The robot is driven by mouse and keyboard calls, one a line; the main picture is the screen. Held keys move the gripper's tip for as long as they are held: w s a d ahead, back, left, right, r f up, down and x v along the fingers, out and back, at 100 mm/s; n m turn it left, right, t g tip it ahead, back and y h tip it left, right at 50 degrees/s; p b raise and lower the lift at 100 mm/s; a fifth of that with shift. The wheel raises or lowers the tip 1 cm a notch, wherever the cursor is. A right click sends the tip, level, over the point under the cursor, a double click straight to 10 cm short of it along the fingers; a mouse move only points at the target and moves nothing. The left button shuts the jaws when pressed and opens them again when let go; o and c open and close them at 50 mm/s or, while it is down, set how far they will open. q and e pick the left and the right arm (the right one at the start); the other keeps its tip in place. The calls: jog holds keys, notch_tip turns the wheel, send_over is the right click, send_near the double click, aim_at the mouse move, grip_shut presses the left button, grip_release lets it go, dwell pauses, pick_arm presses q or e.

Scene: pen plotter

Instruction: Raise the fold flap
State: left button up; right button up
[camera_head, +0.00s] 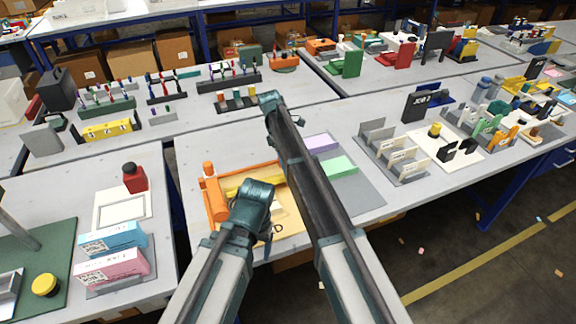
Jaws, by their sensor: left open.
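My left gripper (266,232) is open, just past my teal wrist, low over the near part of the middle table. It is small and partly hidden by the wrist. Beneath and beside it is a tan board (285,222) with an orange fixture (214,197) on its left side and a yellow bar (238,184) across it. Much of the board is hidden behind my arms, and I cannot clearly make out a fold flap. I cannot tell whether the gripper touches anything. My right arm reaches across the middle of the view, and its gripper does not show.
A grey mat (362,193) with purple (322,143) and green (338,166) sheets lies right of my right arm. A grey card rack (378,150) stands farther right. A red bottle (134,179) and boxed cards (112,262) stand on the left table.

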jog(key=shift+r, duration=0.1)
jog(key=p+v, duration=1.2)
jog(key=v, duration=0.1)
jog(key=shift+r, duration=0.25)
jog(key=shift+w+a, duration=0.1)
jog(key=shift+w, duration=0.05)
